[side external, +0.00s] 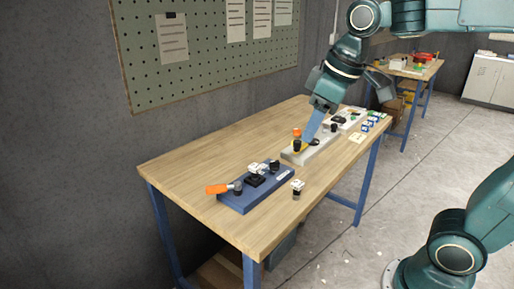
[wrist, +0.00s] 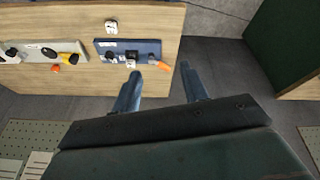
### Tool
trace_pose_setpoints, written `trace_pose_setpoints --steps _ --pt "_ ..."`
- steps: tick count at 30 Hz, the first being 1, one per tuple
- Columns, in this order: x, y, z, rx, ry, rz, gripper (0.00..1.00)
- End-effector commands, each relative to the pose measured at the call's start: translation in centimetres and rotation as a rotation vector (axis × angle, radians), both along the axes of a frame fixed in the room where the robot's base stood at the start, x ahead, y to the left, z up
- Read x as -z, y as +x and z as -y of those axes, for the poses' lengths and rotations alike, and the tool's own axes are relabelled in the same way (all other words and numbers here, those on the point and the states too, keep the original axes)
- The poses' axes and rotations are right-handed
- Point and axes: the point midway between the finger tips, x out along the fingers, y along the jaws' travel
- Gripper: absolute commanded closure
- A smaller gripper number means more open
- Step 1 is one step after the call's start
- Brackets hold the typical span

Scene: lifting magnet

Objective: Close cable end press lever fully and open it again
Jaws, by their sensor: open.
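A fixture with a dark blue base (side external: 240,203) sits at the near left of the table. Its lever has an orange handle (side external: 217,188) that sticks out low past the left end of the base; how far the lever is closed I cannot tell. The wrist view shows the blue base (wrist: 150,48) with the orange handle (wrist: 164,66) at its right end. My gripper (side external: 309,136) is over the table, farther back, in front of the grey fixture in the side view. In the wrist view my gripper (wrist: 160,68) has its fingers spread, nothing held, the handle showing between the fingertips.
A grey-based fixture (side external: 318,152) with orange, black and yellow parts stands farther back on the table. A small black-and-white piece (side external: 298,189) stands beside the blue base. Small blue and white items (side external: 366,127) lie at the right edge. The table's left end (side external: 165,172) is clear.

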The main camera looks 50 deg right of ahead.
Motion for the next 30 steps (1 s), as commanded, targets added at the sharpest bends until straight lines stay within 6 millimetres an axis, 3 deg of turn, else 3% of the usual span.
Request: trace_pose_setpoints --steps 8,16,30 --pt "-0.3 6.5 -0.4 -0.133 -0.038 -0.075 0.56" --pt "0.8 12.7 -0.9 -0.264 -0.067 -0.142 0.56" --pt "6.2 22.4 -1.7 -0.495 -0.102 -0.258 0.56"
